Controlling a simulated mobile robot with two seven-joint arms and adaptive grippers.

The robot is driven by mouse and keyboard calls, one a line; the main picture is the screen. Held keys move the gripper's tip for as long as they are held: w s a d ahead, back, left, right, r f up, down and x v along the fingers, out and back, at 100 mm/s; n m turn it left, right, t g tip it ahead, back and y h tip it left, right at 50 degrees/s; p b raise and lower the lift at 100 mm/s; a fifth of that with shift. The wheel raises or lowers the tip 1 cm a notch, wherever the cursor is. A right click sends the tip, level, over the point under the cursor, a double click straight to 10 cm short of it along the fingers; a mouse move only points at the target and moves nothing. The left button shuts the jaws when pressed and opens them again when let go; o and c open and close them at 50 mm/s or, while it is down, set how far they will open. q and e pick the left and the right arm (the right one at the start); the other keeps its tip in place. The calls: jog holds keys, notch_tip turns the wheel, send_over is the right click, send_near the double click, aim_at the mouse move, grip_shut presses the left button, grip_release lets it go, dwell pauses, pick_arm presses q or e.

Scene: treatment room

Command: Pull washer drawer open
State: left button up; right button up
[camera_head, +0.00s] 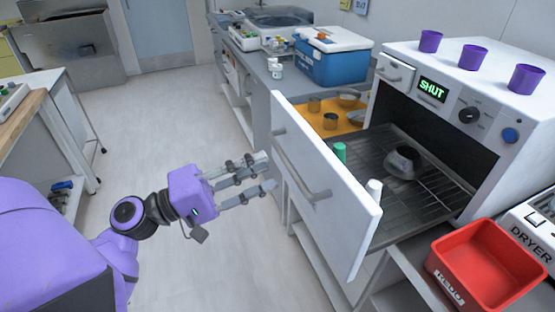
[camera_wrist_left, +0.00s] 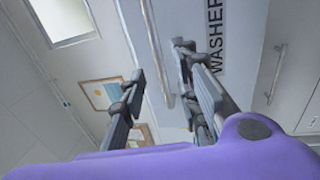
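The washer drawer (camera_head: 330,195) stands out from the washer (camera_head: 485,75), its white front panel facing my left arm. The drawer's bar handle (camera_head: 298,172) runs along that panel; in the left wrist view the handle (camera_wrist_left: 156,50) lies in line with the gap between my fingers. My left gripper (camera_head: 273,171) is open, with its fingertips close to the handle; I cannot tell whether they touch it. It also shows in the left wrist view (camera_wrist_left: 160,62), below the WASHER lettering. The drawer's rack (camera_head: 440,195) is exposed. My right gripper is not in view.
On the rack are a green cup (camera_head: 340,152), a white cup (camera_head: 374,190) and a grey rounded vessel (camera_head: 403,162). Purple cups (camera_head: 473,57) stand on the washer, whose display reads SHUT. A red bin (camera_head: 487,265) is at right. Floor (camera_head: 190,110) left of the drawer is clear.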

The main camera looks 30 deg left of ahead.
pick_arm(q)
jog(key=v, duration=0.5)
jog(key=shift+s+a, duration=0.25)
jog(key=shift+s, duration=0.05)
